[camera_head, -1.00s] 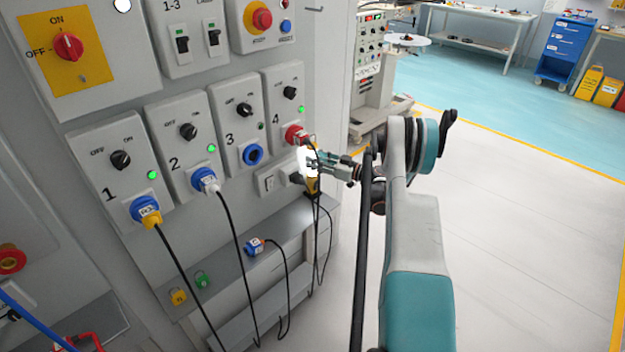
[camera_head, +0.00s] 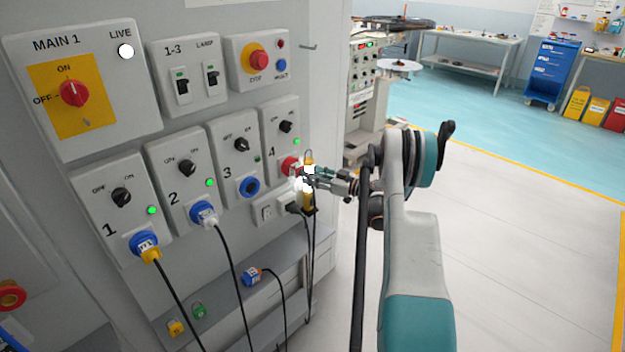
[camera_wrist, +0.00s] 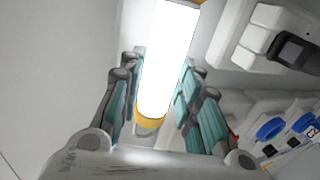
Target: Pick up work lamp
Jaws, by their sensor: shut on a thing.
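The work lamp (camera_wrist: 166,65) is a glowing white tube with a yellow end, and it shows between my fingers in the wrist view. In the head view the lamp (camera_head: 308,198) shows as a yellow and bright white upright shape beside the panel's right edge. My gripper (camera_wrist: 160,95) is shut on the lamp, with teal fingers on both sides of it. In the head view my gripper (camera_head: 312,178) is in front of the red socket at station 4, and partly hides the lamp. A cable hangs below the lamp.
The panel carries stations 1 to 4 with sockets, plugs and knobs. A black plug (camera_head: 292,208) sits in an outlet (camera_head: 265,212) close to the lamp. A loose blue plug (camera_head: 252,275) lies on the grey ledge (camera_head: 225,283). Open floor (camera_head: 510,270) lies to the right.

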